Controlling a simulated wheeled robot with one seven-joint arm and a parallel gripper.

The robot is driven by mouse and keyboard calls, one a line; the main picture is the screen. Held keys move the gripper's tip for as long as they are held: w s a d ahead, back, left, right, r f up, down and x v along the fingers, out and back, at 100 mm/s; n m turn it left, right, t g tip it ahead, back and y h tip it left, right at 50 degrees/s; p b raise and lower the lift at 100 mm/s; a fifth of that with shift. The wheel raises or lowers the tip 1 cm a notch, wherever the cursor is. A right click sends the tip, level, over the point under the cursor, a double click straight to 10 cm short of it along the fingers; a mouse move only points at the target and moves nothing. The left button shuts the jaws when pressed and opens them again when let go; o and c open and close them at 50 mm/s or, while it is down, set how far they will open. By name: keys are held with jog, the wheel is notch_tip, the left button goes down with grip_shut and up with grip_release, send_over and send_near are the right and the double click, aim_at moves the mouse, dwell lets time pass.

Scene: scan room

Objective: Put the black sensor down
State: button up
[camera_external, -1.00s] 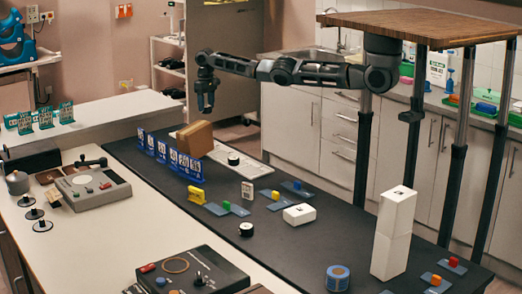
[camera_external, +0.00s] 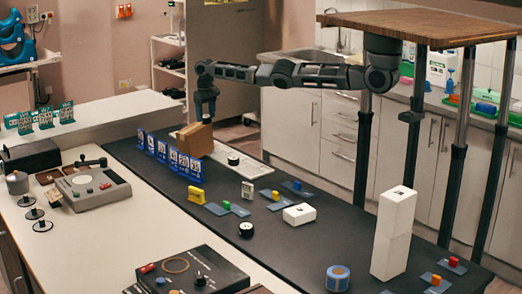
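My gripper (camera_external: 206,115) hangs from the arm at the far part of the black bench top (camera_external: 300,240), pointing down just above and behind the brown box (camera_external: 194,138). It is small and dark here, and I cannot tell whether its fingers are open or shut or whether they hold anything. I cannot say for sure which thing is the black sensor. A small black round piece (camera_external: 233,159) rests at the white perforated plate (camera_external: 252,167). Another black round piece (camera_external: 246,230) with a light top lies nearer on the black bench top.
Blue numbered cards (camera_external: 170,155) stand in a row left of the brown box. Small coloured blocks on dark plates, a white box (camera_external: 299,214), a blue tape roll (camera_external: 338,278) and a tall white block stack (camera_external: 392,235) occupy the bench. Free black surface lies between them.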

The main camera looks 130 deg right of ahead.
aim_at(206, 116)
jog(key=shift+o, duration=0.3)
jog(key=shift+r, duration=0.15)
notch_tip(206, 116, up, 12)
jog(key=shift+p, duration=0.3)
